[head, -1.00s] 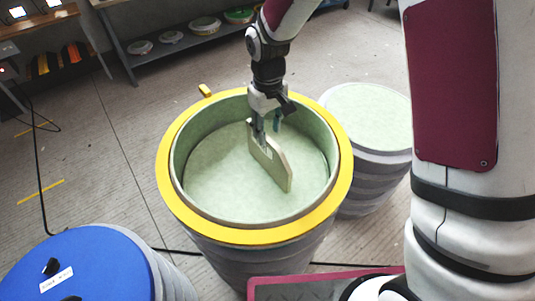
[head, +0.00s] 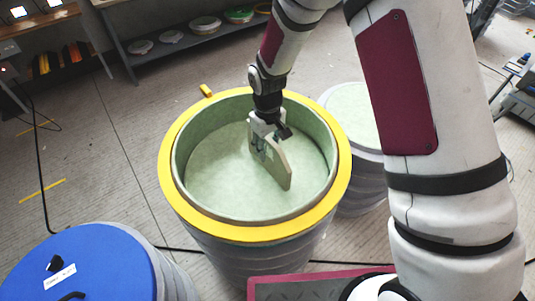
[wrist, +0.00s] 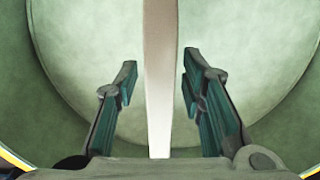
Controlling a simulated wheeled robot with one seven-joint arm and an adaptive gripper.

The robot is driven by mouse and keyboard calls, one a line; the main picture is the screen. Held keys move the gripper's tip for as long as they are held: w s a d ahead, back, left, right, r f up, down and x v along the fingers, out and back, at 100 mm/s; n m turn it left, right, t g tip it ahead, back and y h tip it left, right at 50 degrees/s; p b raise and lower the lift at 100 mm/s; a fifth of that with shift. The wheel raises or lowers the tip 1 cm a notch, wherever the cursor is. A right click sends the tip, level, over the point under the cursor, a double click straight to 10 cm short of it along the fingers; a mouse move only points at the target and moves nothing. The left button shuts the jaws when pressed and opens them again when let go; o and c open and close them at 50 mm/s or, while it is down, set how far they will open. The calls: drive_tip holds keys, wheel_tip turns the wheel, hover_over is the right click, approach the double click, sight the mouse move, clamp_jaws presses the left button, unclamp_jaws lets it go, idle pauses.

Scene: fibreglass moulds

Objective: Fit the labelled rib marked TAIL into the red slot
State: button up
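A pale, flat rib (head: 275,168) stands on edge inside the round green mould with the yellow rim (head: 170,190). No TAIL marking is readable on it. My gripper (head: 262,146) is down inside the mould at the rib's far, upper end. In the wrist view, the rib (wrist: 158,90) runs between the two fingers of my gripper (wrist: 159,73), with a visible gap on each side. The fingers are open and do not touch it. I see no red slot in either view; the rib's lower edge is partly hidden.
A blue-topped drum (head: 85,262) with a white label stands at the lower left. A second pale green mould (head: 352,108) stands close behind on the right, partly hidden by my arm. A low shelf (head: 180,48) is at the back. Floor on the left is mostly clear.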

clamp_jaws()
drive_tip(key=shift+r, duration=0.1)
